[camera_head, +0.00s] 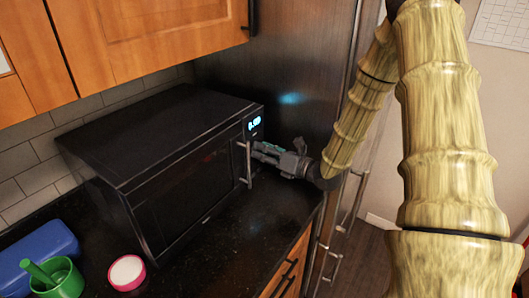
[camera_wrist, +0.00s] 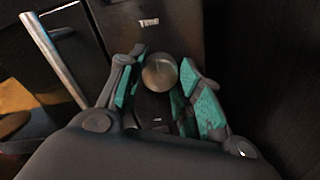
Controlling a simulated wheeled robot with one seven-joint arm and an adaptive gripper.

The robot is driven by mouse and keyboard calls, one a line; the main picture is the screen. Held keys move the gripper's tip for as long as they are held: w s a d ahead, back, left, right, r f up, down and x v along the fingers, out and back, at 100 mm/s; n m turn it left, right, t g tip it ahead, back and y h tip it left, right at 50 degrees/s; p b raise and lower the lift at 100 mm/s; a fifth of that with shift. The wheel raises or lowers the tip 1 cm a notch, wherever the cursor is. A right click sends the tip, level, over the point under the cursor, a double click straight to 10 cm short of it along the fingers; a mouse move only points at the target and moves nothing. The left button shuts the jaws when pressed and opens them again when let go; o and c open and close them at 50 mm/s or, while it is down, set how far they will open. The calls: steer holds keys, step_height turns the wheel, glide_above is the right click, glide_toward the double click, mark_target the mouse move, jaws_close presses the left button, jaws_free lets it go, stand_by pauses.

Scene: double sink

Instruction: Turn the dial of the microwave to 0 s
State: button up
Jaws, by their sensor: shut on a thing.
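The black microwave (camera_head: 180,165) stands on the dark counter, with a lit blue display (camera_head: 254,123) at its upper right front; I cannot read its digits surely. My gripper (camera_head: 262,153) is at the right side of the microwave's front, beside the door handle (camera_head: 243,165). In the wrist view, the round metallic dial (camera_wrist: 160,73) sits between the teal-padded fingers of my gripper (camera_wrist: 160,80), which are shut on it. A small label (camera_wrist: 148,22) shows above the dial. In the head view the dial is hidden by my gripper.
The microwave's silver door handle also shows left of the fingers in the wrist view (camera_wrist: 55,60). A tall dark fridge (camera_head: 290,75) stands close on the right. A blue container (camera_head: 38,250), a green cup (camera_head: 60,280) and a pink-rimmed bowl (camera_head: 127,272) are at lower left. Wooden cabinets (camera_head: 150,30) hang above.

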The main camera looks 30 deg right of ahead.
steer(key=shift+f, duration=0.2)
steer(key=o, duration=1)
steer(key=shift+o, duration=0.2)
steer(key=shift+r, duration=0.1)
steer(key=v, duration=1.2)
steer(key=shift+d, duration=0.1)
